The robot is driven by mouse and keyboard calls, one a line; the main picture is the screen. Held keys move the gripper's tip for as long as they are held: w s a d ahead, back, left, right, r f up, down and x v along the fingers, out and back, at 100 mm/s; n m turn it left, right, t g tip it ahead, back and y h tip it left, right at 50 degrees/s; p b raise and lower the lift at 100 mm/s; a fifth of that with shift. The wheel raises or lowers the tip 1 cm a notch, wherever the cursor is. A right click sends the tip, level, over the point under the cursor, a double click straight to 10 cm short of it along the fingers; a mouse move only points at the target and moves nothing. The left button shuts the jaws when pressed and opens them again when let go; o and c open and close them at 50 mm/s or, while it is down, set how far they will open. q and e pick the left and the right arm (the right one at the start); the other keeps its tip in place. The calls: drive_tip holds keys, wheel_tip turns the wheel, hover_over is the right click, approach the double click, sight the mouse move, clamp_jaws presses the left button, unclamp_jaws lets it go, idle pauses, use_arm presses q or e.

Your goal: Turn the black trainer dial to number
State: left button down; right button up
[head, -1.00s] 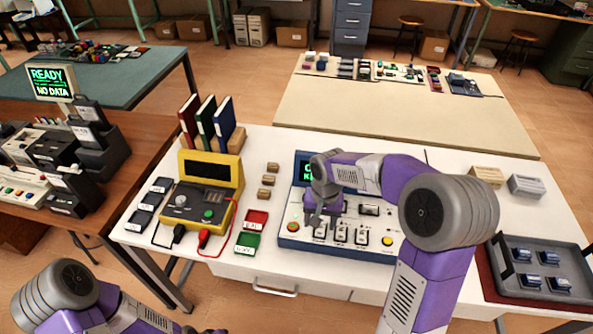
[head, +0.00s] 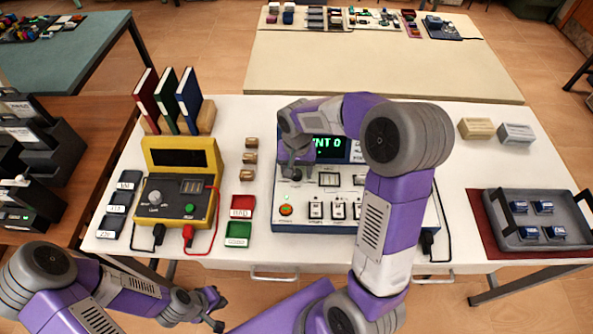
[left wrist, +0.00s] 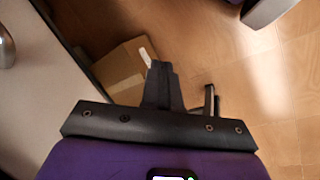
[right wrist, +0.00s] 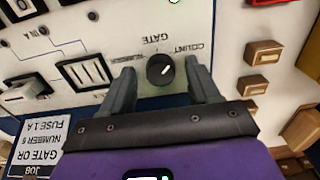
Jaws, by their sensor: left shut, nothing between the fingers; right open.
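The black trainer dial (right wrist: 160,70) shows in the right wrist view, on the white panel by upside-down printing GATE, COUNT and NUMBER. It has a white pointer line. My right gripper (right wrist: 165,88) is open, with one finger on each side of the dial; I cannot tell whether they touch it. In the head view the right gripper (head: 293,172) is over the left part of the blue-edged trainer (head: 300,228) and hides the dial. The trainer's screen (head: 325,143) shows green text ending in "NT 0". My left gripper (head: 216,311) is shut and empty, off the table's front edge.
A yellow meter (head: 180,160) with leads stands left of the trainer, with red (head: 243,202) and green (head: 238,234) trays between. A grey tray (head: 510,240) with blue parts is at right. A job card (right wrist: 40,140) reads GATE OR, NUMBER 5, FUSE 1 A.

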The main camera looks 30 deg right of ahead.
drive_tip(key=shift+f, duration=0.1)
drive_tip(key=c, duration=1)
drive_tip(key=shift+c, duration=0.2)
drive_tip(key=shift+n, duration=0.4)
drive_tip(key=n+p, duration=0.2)
drive_tip(key=n, duration=0.1)
drive_tip(key=shift+w+n, duration=0.1)
drive_tip(key=shift+n, duration=0.3)
drive_tip(key=n+p, duration=0.1)
drive_tip(key=n, duration=0.3)
drive_tip(key=shift+p, duration=0.4)
drive_tip(key=n+p, duration=0.2)
drive_tip(key=n, duration=0.3)
drive_tip(key=shift+n+p, duration=0.9)
drive_tip(key=shift+n, duration=1.3)
